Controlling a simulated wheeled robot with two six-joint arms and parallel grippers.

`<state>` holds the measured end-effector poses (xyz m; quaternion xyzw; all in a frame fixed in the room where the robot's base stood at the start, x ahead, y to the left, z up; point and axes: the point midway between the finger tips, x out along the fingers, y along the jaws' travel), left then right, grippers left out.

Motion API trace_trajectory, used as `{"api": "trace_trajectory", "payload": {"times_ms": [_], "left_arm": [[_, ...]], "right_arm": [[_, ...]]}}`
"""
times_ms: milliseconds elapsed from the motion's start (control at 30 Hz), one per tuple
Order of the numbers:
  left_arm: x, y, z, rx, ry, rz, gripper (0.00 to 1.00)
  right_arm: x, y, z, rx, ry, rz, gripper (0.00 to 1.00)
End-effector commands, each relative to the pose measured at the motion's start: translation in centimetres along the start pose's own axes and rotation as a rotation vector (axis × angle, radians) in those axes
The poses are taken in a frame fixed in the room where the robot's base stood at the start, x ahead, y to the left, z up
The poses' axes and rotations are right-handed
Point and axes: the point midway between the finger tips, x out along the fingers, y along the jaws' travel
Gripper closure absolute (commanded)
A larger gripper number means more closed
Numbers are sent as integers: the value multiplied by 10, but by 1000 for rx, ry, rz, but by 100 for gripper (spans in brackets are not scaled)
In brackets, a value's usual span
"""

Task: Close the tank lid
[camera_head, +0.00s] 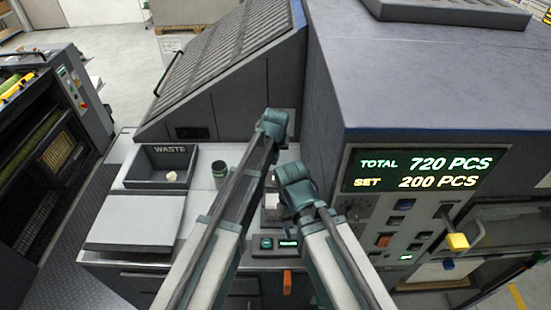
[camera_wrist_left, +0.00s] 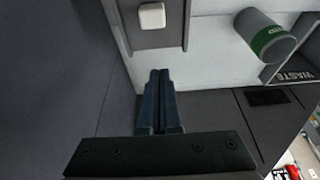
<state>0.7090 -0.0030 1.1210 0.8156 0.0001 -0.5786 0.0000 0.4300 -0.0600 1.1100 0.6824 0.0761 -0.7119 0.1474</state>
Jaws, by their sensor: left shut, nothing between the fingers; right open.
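A grey panel with a raised edge and a white square knob (camera_wrist_left: 152,15) is at the top of the left wrist view; I take it for the tank lid but cannot tell how far open it is. My left gripper (camera_wrist_left: 159,72) is shut and empty, its fingertips just short of the panel's edge and apart from the knob. In the head view the left gripper is hidden behind its arm. My right gripper (camera_head: 271,205) is open, low over the counter beside the machine, partly hidden by its own arm. My arms cover most of the lid's area in the head view.
A green-banded cup (camera_head: 220,172) stands beside the waste tray (camera_head: 133,177), which holds a crumpled pale scrap (camera_head: 171,176). A light grey plate (camera_head: 135,222) lies at the front left. The machine housing with its counter display (camera_head: 424,168) blocks the right. A yellow knob (camera_head: 458,242) sticks out there.

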Motion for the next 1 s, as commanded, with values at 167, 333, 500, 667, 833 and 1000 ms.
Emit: {"api": "trace_trajectory", "payload": {"times_ms": [167,333,500,667,833,1000], "left_arm": [[35,0,1,-1,0,0,100],[60,0,1,-1,0,0,100],[39,0,32,2,0,1,100],[36,0,38,0,0,0,100],[36,0,38,0,0,0,100],[36,0,39,0,0,0,100]], "right_arm": [[34,-3,-2,-5,0,1,50],[57,-5,-3,-11,0,2,50],[47,-4,-3,-11,0,2,50],[47,-4,-3,-10,0,2,50],[47,-4,-3,-10,0,2,50],[47,-4,-3,-10,0,2,50]]}}
